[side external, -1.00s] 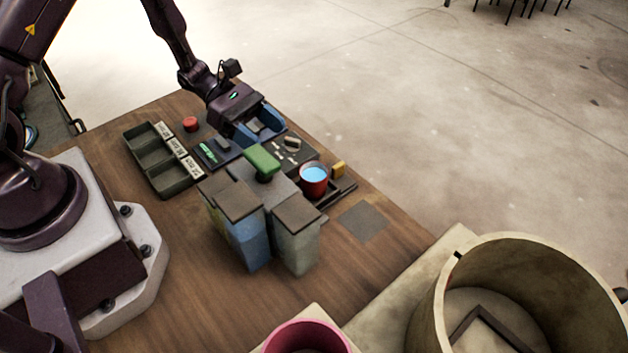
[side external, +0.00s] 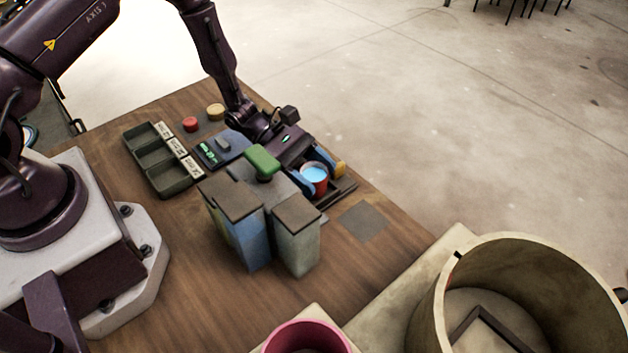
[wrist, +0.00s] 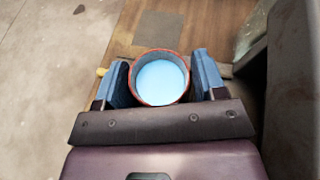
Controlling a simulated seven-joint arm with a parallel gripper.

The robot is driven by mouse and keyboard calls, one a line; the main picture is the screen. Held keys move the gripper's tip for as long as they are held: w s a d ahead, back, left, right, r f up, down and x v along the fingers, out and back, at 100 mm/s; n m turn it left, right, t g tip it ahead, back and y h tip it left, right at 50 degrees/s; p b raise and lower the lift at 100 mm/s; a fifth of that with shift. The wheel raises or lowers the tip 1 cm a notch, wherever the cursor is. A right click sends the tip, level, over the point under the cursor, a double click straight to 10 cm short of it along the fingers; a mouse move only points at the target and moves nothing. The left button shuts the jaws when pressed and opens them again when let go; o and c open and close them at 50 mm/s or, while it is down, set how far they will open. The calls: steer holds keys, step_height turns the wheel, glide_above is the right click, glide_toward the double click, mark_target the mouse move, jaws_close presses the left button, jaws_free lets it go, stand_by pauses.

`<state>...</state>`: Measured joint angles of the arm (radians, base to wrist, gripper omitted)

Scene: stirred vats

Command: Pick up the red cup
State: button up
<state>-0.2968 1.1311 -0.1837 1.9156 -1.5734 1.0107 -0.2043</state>
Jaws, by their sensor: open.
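In the wrist view the cup (wrist: 134,80) sits between the two blue fingers. My gripper (side external: 322,170) is open around the cup, with one finger on each side.
Blue and grey bins (side external: 250,225) with brown lids stand just in front of the cup, a green-topped item (side external: 262,160) behind them. A divided tray (side external: 158,160) is at left. The table front (side external: 350,265) is clear.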

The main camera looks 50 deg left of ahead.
steer(key=shift+c, duration=0.5)
steer(key=c, duration=0.6)
